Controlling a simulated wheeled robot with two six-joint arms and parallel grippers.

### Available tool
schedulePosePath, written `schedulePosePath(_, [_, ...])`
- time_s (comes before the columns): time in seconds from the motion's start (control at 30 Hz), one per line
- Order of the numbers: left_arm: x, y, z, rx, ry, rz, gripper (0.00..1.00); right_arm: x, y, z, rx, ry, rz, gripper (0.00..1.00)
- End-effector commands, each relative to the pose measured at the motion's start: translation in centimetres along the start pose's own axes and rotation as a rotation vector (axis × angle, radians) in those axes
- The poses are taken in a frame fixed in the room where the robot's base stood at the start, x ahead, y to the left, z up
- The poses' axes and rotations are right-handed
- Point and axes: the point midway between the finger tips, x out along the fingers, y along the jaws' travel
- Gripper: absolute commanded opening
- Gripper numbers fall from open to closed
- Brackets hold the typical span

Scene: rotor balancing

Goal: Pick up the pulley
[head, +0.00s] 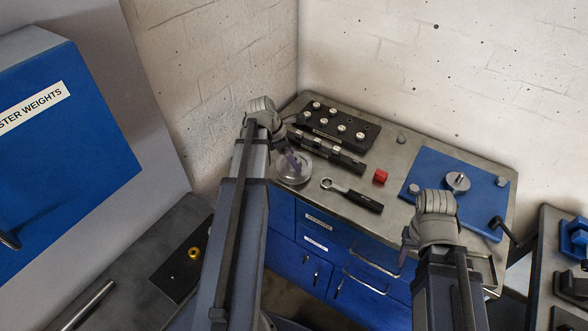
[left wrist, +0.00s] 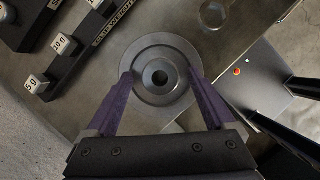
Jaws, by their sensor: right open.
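The pulley is a grey metal disc (head: 294,179) lying on the bench top near its front left edge. In the left wrist view the pulley (left wrist: 161,104) shows a raised ring and a dark centre hole. My left gripper (left wrist: 161,76) is open over it, its purple fingers spread to opposite sides and overlapping the rim in the picture. I cannot tell whether they touch it. In the head view my left arm partly hides the left gripper (head: 290,160). My right gripper (head: 404,257) is open at the bench front, its fingers mostly hidden by its wrist.
Behind the pulley are a black weight rack (head: 330,155) and a black block with several weights (head: 338,126). A blue plate (head: 440,165) with metal fittings fills the bench's right side.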

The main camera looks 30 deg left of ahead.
Motion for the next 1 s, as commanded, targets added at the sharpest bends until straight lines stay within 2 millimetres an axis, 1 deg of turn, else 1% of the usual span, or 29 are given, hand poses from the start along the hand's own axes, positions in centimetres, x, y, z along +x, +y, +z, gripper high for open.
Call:
schedulePosePath(0.03, [-0.03,0.0,0.0,0.0,0.0,0.0,0.83,-0.02,0.0,0.0,0.0,0.0,0.0,0.5])
schedulePosePath(0.07, [-0.03,0.0,0.0,0.0,0.0,0.0,0.8,-0.02,0.0,0.0,0.0,0.0,0.0,0.5])
schedulePosePath(0.77, [-0.02,0.01,-0.01,0.0,0.0,0.0,0.01,-0.02,0.0,0.0,0.0,0.0,0.0,0.5])
schedulePosePath(0.8, [-0.02,0.01,-0.01,0.0,0.0,0.0,0.0,-0.02,0.0,0.0,0.0,0.0,0.0,0.5])
schedulePosePath(1.0, [-0.02,0.01,-0.01,0.0,0.0,0.0,0.0,-0.02,0.0,0.0,0.0,0.0,0.0,0.5])
